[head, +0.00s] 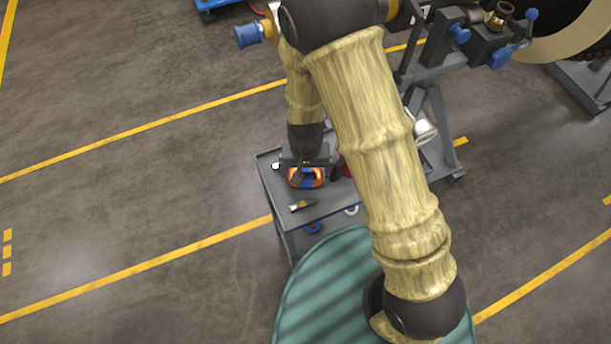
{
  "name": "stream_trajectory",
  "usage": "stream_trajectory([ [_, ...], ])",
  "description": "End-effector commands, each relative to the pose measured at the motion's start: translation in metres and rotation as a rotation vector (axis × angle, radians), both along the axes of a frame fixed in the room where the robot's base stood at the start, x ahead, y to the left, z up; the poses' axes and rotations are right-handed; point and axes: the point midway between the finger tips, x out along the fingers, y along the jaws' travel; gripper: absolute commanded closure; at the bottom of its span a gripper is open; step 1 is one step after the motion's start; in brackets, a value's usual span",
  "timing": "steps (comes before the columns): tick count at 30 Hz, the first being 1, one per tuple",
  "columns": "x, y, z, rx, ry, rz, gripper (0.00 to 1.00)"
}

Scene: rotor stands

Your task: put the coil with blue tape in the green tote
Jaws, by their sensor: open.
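An orange coil with a blue patch of tape (293,180) lies on the top of a small grey cart (330,203). My gripper (305,175) points down over the coil and hides part of it. Its jaws are open, right at the coil. I cannot tell whether the fingers touch it or straddle its band. I do not make out a green tote in this view.
A dark cylinder with a yellow band (302,205) lies in front of the coil. A small white item (276,165) sits at the cart's left edge. A red item (347,170) is partly hidden by my arm. A grey rotor stand (440,125) stands behind right. Floor at left is clear.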

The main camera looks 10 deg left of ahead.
Motion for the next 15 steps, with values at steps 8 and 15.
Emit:
stream_trajectory([
  [8,0.0001,0.0005,-0.011,0.001,-0.001,0.0,0.07],
  [15,0.0001,0.0003,-0.0109,0.001,-0.001,0.0,0.07],
])
